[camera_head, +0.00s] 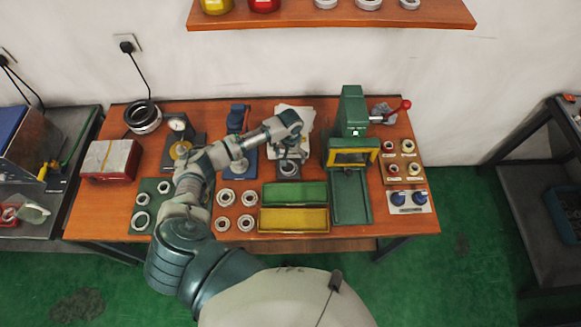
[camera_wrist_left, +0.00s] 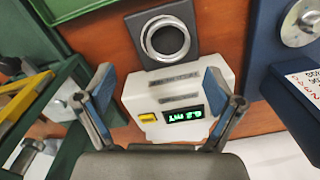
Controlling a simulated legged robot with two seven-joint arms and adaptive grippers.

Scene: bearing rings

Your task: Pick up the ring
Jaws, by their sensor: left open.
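A metal ring (camera_wrist_left: 168,40) lies on the dark square plate (camera_wrist_left: 187,16) of a white measuring device (camera_wrist_left: 180,90) with a lit green display. In the head view the ring (camera_head: 288,168) shows on the plate, just below my left gripper (camera_head: 291,150). In the wrist view the left gripper (camera_wrist_left: 158,82) is open, with its two blue-padded fingers wide apart and nothing between them. The ring is ahead of the fingertips and apart from them. Several other pale rings (camera_head: 226,197) lie on the table left of the trays. My right gripper is not in view.
A green tray (camera_head: 295,193) and a yellow tray (camera_head: 293,219) lie in front of the device. A green press (camera_head: 352,115) with a red-knobbed lever stands to the right. A blue stand (camera_head: 237,120) is close on the left. A knob box (camera_head: 410,202) sits at the right edge.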

